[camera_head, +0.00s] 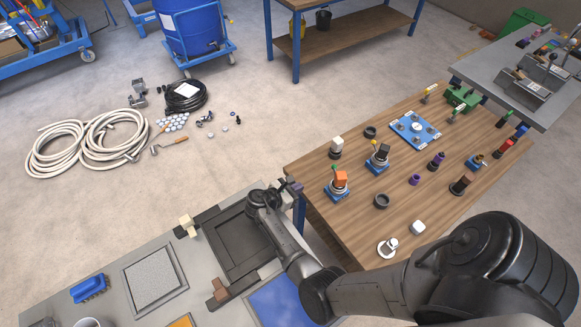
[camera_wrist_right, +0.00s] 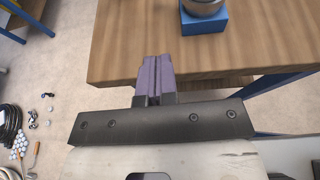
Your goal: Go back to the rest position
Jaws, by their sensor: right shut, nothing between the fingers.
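My right gripper (camera_head: 292,187) shows in the head view at the near left corner of the wooden table, with my right arm reaching back to the lower right. In the right wrist view its two purple-grey fingers (camera_wrist_right: 154,78) are together, with nothing between them. They overlap the edge of the wooden tabletop (camera_wrist_right: 120,45) in that picture; the height gap cannot be told. My left gripper is not in view.
The wooden table (camera_head: 320,178) carries several small parts, including an orange-topped piece (camera_head: 340,180) on a blue base near the gripper. A grey bench (camera_head: 110,265) with a dark tray (camera_head: 238,245) lies at the lower left. Hoses (camera_head: 60,150) lie on the floor.

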